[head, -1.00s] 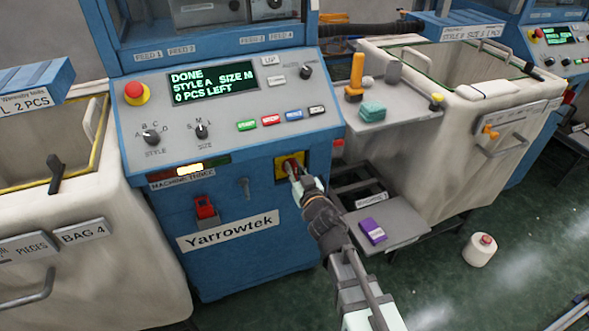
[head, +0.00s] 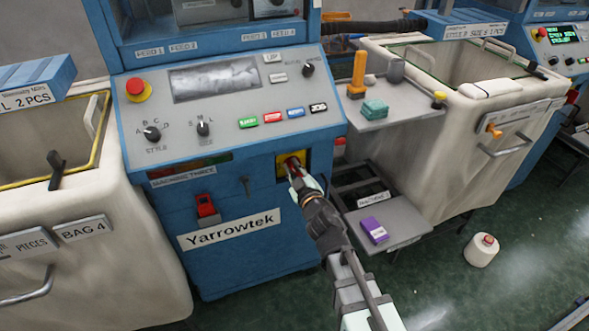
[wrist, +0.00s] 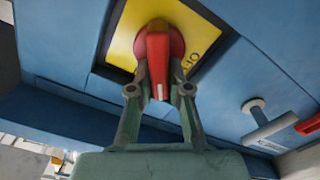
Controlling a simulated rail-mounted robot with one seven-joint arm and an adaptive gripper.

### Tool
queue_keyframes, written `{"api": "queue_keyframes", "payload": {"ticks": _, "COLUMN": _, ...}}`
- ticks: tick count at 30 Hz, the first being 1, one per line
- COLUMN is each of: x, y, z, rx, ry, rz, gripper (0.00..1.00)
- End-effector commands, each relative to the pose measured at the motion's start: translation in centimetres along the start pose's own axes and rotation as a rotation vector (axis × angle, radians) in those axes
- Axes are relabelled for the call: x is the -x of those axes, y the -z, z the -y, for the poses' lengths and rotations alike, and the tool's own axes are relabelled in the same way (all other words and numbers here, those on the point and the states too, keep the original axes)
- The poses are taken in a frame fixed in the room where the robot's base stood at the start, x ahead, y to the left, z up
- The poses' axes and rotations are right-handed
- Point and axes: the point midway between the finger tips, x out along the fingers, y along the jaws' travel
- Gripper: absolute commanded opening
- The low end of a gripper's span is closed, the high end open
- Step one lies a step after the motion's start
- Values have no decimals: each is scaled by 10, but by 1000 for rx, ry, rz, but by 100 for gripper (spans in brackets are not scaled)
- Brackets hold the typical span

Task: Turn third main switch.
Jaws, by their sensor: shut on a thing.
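The main switch is a red rotary handle (wrist: 157,62) on a yellow plate (wrist: 197,22), set in the blue front of the machine labelled "MACHINE THREE". In the head view the yellow plate (head: 282,166) shows below the control panel, partly hidden by my gripper (head: 297,176). In the wrist view my gripper (wrist: 159,92) is shut on the red handle, one finger on each side of it.
A red lockout-like piece (head: 206,206) and a small grey T-handle (head: 246,187) are on the machine front left of the switch. A shelf with a purple box (head: 374,230) stands right of my arm. A yarn cone (head: 481,250) lies on the floor.

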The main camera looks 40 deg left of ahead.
Motion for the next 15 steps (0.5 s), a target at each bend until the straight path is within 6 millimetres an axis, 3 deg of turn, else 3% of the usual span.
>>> {"api": "queue_keyframes", "payload": {"ticks": 15, "x": 0, "y": -3, "z": 9, "rx": 494, "ry": -1, "rz": 0, "gripper": 0}}
